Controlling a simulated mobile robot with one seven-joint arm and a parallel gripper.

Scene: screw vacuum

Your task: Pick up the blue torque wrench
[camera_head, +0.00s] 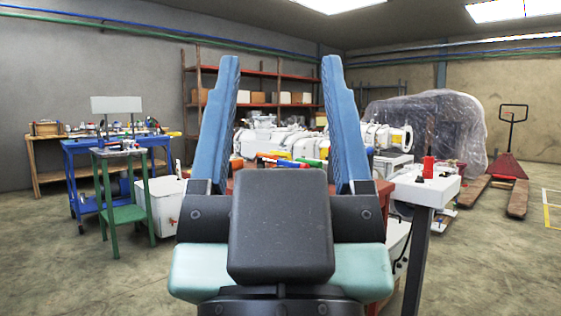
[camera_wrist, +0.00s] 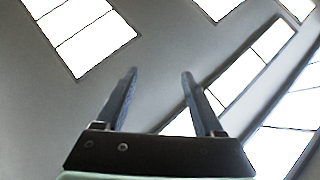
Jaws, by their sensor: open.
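My gripper (camera_head: 281,60) rises in the middle of the head view, its two blue fingers upright and wide apart. Nothing is between the fingers at close range. The wrist view also shows my gripper (camera_wrist: 160,72) open and empty, facing the ceiling. Several coloured tools, among them one with a green part (camera_head: 308,162), lie beyond and below my gripper, partly hidden by it. I cannot make out a blue torque wrench among them.
A white-topped stand (camera_head: 436,191) with a red object is close on the right. A green stool (camera_head: 121,213) and a blue workbench (camera_head: 84,145) stand at left. Wrapped machinery (camera_head: 440,125) and a pallet jack (camera_head: 507,167) are at right. Floor at far left and right is clear.

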